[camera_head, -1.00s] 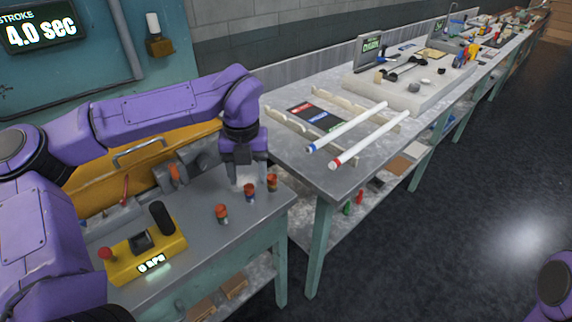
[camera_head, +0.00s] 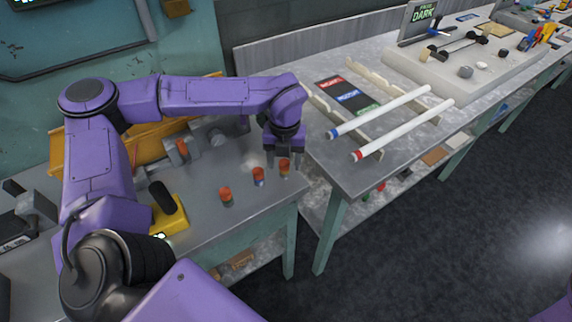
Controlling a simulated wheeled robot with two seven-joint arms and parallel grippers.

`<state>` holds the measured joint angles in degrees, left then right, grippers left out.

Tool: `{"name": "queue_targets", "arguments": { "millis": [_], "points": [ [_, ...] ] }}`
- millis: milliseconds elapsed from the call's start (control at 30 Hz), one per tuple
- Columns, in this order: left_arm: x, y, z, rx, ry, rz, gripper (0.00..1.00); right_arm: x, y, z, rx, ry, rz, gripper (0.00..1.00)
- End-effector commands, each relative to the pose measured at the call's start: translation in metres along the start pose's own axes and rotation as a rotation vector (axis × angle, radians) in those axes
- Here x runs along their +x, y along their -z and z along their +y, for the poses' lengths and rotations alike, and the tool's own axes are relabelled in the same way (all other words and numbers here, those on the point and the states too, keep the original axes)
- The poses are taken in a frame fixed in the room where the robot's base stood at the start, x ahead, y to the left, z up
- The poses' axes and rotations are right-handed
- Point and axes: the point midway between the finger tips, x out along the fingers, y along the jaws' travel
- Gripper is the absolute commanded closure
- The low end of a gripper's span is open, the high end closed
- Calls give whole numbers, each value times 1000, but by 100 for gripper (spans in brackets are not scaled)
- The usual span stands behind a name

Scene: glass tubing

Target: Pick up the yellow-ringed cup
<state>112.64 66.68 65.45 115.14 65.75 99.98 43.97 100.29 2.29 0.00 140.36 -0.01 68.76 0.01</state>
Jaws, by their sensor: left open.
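Three small orange-red cups stand upright in a slanting row on the grey bench. The near one (camera_head: 225,195) has a greenish band and the middle one (camera_head: 258,176) a blue band. The far right one (camera_head: 284,168) looks brownish-yellow around its middle, so it seems to be the yellow-ringed cup, though its ring is too small to be sure. My left gripper (camera_head: 283,152) points down with open fingers just above and behind this far right cup. I cannot tell whether the fingers are around its top. My right gripper is out of view.
The neighbouring bench holds two white tubes (camera_head: 380,110) on wooden rails, near the gripper's right. Bare bench top lies in front of the cups.

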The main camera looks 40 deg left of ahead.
Motion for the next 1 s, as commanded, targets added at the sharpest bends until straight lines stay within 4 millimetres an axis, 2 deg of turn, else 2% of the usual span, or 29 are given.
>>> {"name": "queue_targets", "arguments": {
  "millis": [100,267,300,467,500,833,1000],
  "points": [
    [10,0,0,1,0,0,41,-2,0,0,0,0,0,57],
    [11,0,0,0,1,-2,41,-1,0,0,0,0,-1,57],
    [11,0,0,0,1,-2,44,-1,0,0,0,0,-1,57],
    [11,0,0,0,0,-1,96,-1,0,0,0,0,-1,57],
    [11,0,0,0,0,-1,100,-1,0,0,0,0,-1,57],
    [6,-1,0,1,1,-3,100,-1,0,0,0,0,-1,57],
    [-18,-1,-1,1,3,-6,100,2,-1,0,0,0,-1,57]
  ]
}}
